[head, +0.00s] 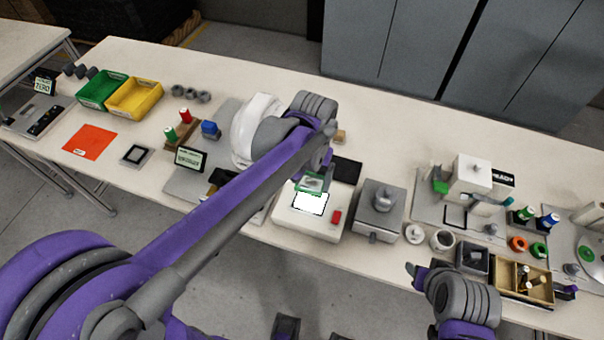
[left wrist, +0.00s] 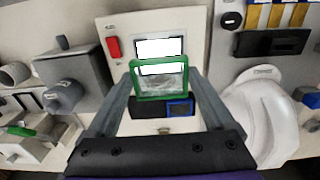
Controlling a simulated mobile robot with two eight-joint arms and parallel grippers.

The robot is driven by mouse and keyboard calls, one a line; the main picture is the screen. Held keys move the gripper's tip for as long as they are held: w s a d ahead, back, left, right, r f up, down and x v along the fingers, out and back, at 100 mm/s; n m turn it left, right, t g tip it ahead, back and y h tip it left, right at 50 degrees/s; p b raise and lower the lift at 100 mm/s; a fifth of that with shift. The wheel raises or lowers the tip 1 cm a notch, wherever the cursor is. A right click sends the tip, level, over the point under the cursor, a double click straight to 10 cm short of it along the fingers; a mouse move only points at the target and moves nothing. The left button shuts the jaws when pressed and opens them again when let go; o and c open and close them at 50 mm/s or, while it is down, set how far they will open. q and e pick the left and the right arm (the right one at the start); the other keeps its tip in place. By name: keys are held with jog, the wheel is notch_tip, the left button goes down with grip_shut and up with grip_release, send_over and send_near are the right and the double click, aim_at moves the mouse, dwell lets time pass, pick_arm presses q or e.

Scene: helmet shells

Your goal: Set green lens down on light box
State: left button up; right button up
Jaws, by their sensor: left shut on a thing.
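The green lens (left wrist: 160,92), a clear pane in a green square frame, is held between the fingers of my left gripper (left wrist: 157,100). In the head view the green lens (head: 312,181) is at the far edge of the lit panel, partly hidden by my left gripper (head: 318,172). The light box (head: 290,221) is white with a bright panel and a red button, and it also shows in the left wrist view (left wrist: 118,24). The lens overlaps the panel in view; I cannot tell if it touches. My right gripper (head: 418,275) is low at the right, its fingers unclear.
A black tray (head: 347,171) lies behind the light box, with a blue-framed lens (left wrist: 181,108) on it. A grey metal block (head: 380,207) stands right of the box. A white helmet shell (head: 252,125) stands to the left behind my arm.

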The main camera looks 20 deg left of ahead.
aim_at(310, 204)
pick_arm(q)
jog(key=shift+d+f+b, duration=0.1)
jog(key=shift+f+b, duration=0.3)
jog(key=shift+f, duration=0.35)
jog(key=shift+f+b, duration=1.8)
jog(key=shift+f, duration=0.95)
pick_arm(e)
jog(key=shift+s+f, duration=0.25)
jog(key=shift+f, duration=0.65)
jog(key=shift+s+f, duration=0.2)
jog(key=shift+f, duration=0.7)
jog(key=shift+s+f, duration=0.25)
jog(key=shift+f, duration=0.65)
pick_arm(q)
jog(key=shift+f, duration=0.35)
pick_arm(e)
jog(key=shift+f, duration=0.3)
pick_arm(q)
jog(key=shift+s+f+b, duration=0.1)
jog(key=shift+f+b, duration=0.15)
jog(key=shift+b, duration=0.2)
pick_arm(e)
jog(key=shift+s+f, duration=0.15)
